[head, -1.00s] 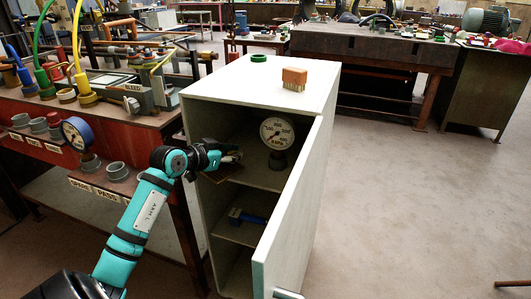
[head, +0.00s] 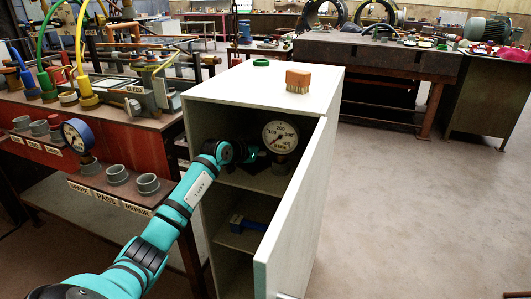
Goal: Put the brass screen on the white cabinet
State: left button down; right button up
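The white cabinet (head: 225,92) stands in the middle of the head view with its door (head: 296,205) open toward the right. My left arm reaches through the opening into the upper compartment. My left gripper (head: 254,157) is dark and small there, beside the pressure gauge (head: 281,137); its fingers are mostly hidden, so I cannot tell whether it is open or shut. I cannot make out the brass screen now; the arm may be covering it. My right gripper is not in view.
On the cabinet top are a green ring (head: 261,62) and an orange-brown brush (head: 298,79), with bare space around them. A blue-handled tool (head: 250,222) lies on the lower shelf. The red bench (head: 120,142) with grey cups and a blue gauge stands close at left.

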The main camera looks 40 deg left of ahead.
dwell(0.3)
pick_arm(q)
jog(key=c, duration=1.9)
grip_release()
jog(key=shift+f, duration=0.1)
jog(key=o, duration=0.5)
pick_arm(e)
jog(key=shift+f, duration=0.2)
pick_arm(q)
jog(key=p+v, duration=0.2)
jog(key=v, duration=1)
jog(key=shift+s, duration=0.1)
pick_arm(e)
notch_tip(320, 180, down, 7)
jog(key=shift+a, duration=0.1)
